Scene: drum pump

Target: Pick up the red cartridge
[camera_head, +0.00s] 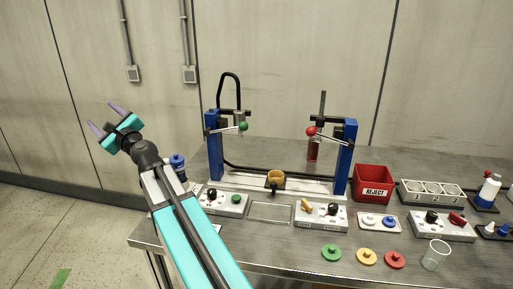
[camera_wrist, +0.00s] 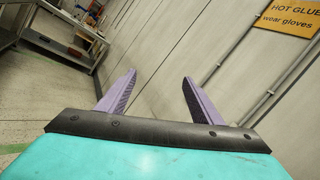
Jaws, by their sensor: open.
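A dark red cylinder (camera_head: 313,149), which looks like the red cartridge, hangs upright below a red ball knob (camera_head: 311,131) beside the right blue post (camera_head: 346,157) of the rig in the head view. My gripper (camera_head: 106,117) is open and empty, raised in the air left of the bench and far from the cylinder. The cartridge is not in the wrist view.
The steel bench (camera_head: 290,248) carries a red REJECT bin (camera_head: 373,184), control boxes (camera_head: 320,216), green, yellow and red discs (camera_head: 366,257), and a clear cup (camera_head: 435,255). A blue-capped object (camera_head: 177,162) stands near my arm. A wall stands behind the bench.

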